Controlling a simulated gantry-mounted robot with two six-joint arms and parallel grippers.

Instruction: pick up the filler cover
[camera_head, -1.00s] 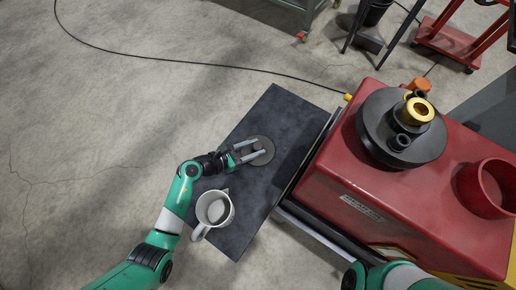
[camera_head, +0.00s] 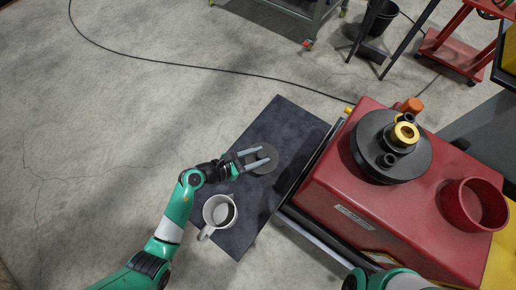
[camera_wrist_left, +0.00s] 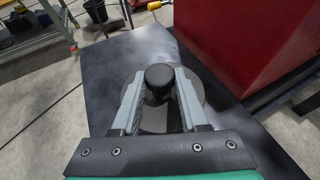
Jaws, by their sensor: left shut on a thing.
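The filler cover (camera_head: 273,154) is a round grey disc with a black knob. It lies on the dark board, and the disc also shows in the left wrist view (camera_wrist_left: 197,88). My left gripper (camera_head: 264,155) reaches over it from the left. In the left wrist view its two grey fingers (camera_wrist_left: 158,85) stand on either side of the black knob and are shut on it. The fingers hide part of the disc. My right gripper is out of view; only part of my right arm shows at the bottom edge.
A white jug (camera_head: 206,230) stands on the dark board (camera_head: 285,115) near my left arm. To the right is a red machine body (camera_head: 325,190) with a black pulley (camera_head: 365,150) and a red ring-shaped opening (camera_head: 450,215) on top. Open floor lies to the left.

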